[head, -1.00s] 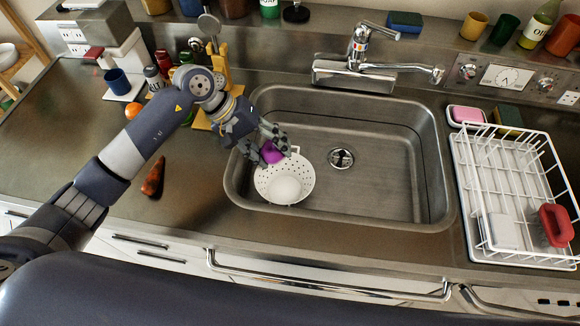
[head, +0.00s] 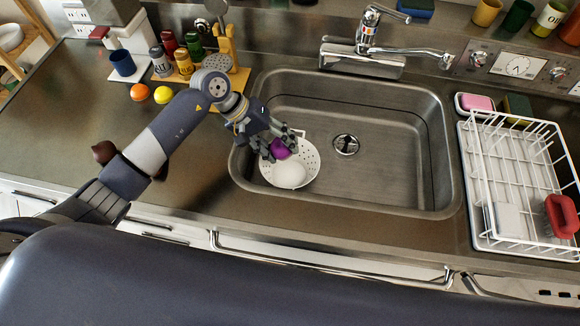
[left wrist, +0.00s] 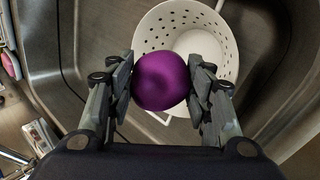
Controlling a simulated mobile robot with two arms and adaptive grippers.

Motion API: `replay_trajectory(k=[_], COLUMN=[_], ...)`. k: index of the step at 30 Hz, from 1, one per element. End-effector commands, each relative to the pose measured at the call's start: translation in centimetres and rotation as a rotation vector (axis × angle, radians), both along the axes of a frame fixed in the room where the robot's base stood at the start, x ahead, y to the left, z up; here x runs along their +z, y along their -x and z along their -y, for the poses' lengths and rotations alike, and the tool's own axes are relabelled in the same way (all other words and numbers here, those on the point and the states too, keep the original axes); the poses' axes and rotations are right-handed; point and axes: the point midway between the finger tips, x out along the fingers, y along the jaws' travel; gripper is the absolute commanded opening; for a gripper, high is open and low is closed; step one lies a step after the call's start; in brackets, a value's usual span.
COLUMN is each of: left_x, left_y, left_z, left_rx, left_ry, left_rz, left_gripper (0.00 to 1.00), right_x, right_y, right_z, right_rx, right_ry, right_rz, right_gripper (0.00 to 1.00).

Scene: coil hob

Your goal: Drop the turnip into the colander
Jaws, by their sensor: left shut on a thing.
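The purple turnip (head: 281,149) is held between the fingertips of my left gripper (head: 272,147). In the left wrist view the turnip (left wrist: 160,81) is round and pinched from both sides by the fingers of my left gripper (left wrist: 161,88). The white perforated colander (head: 308,166) stands in the left part of the sink. In the left wrist view the colander (left wrist: 150,34) lies beyond the turnip, which covers part of its rim. The turnip appears over the colander; its height above it is hard to tell. My right gripper is not in view.
The steel sink (head: 400,190) has free room right of the colander. The faucet (head: 370,50) stands behind it. A white dish rack (head: 480,215) is at the right. An orange (head: 139,92), a lemon (head: 163,94) and several jars are on the left counter.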

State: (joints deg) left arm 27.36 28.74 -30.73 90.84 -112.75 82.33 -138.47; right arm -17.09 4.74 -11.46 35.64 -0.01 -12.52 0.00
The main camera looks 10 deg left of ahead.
Motion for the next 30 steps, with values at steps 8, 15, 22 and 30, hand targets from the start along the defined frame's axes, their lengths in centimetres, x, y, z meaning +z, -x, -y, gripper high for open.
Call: replay_trajectory(k=[8,15,22,30], left_x=[0.0,0.1,2.3,7.0], left_y=[0.0,0.0,0.0,0.2], left_z=[0.0,-0.1,-1.7,-4.9], left_rx=[0.000,0.000,0.000,0.001], left_ry=[0.001,-0.001,-0.004,-0.003], left_rz=[0.000,0.000,0.004,0.003], left_gripper=[0.71,0.71,0.71,0.71], right_x=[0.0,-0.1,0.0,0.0], right_y=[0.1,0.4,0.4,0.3], right_z=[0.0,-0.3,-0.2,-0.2], right_rx=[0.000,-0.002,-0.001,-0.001], right_ry=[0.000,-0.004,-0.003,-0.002], right_rz=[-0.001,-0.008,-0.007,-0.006], right_gripper=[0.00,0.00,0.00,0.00])
